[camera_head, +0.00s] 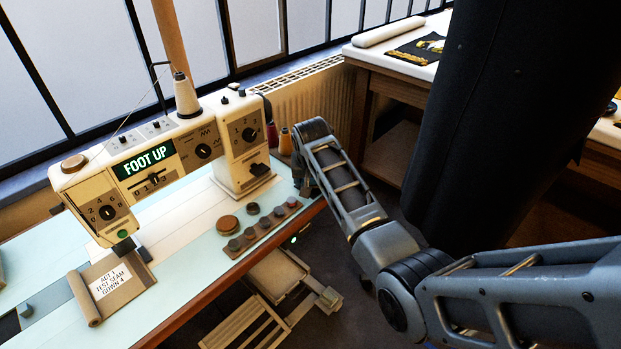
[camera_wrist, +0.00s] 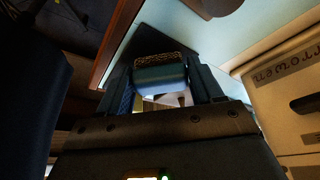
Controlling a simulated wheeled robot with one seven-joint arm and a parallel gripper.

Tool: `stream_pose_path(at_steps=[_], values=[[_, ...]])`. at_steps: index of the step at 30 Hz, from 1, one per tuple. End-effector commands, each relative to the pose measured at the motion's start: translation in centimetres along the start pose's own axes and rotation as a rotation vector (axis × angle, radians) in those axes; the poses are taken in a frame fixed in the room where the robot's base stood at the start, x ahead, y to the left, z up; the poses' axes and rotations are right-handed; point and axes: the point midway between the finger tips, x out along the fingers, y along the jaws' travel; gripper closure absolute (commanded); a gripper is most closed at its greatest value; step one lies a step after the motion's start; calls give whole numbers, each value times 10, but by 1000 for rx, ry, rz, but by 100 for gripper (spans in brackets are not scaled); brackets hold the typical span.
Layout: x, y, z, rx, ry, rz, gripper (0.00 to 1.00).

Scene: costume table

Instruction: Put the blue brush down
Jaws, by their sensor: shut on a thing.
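My gripper (camera_wrist: 162,84) is shut on the blue brush (camera_wrist: 160,77) in the wrist view. The brush is a blue block with a tan, speckled strip along its upper edge, between the two dark blue fingers. In the head view my arm reaches to the far right end of the pale blue sewing table (camera_head: 190,283). My gripper is mostly hidden there behind the arm's end, and I cannot make out the brush. The wrist view shows the table's wooden edge and pale surface close beyond the brush; I cannot tell whether they touch.
A cream sewing machine (camera_head: 165,160) with a "FOOT UP" display stands on the table. Round dark knobs (camera_head: 270,220) line the front edge, and thread spools (camera_head: 285,140) stand near my arm. A pedal frame (camera_head: 270,310) is below.

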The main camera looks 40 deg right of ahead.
Motion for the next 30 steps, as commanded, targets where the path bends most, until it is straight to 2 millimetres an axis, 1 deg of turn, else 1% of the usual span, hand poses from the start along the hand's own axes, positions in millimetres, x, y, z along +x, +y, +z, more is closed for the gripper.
stream_pose_path(at_steps=[4, 5, 12, 19, 23, 26, 30], values=[[3, 0, 1, 0, 0, 0, 63], [3, 0, 1, 0, 0, 0, 32], [2, 0, 1, 0, 0, 0, 9], [2, 0, 0, 0, 0, 0, 9], [-5, 0, -1, 0, 2, -1, 9], [-18, 0, -1, 0, 3, -1, 9], [-45, 0, -2, 0, 5, -2, 9]])
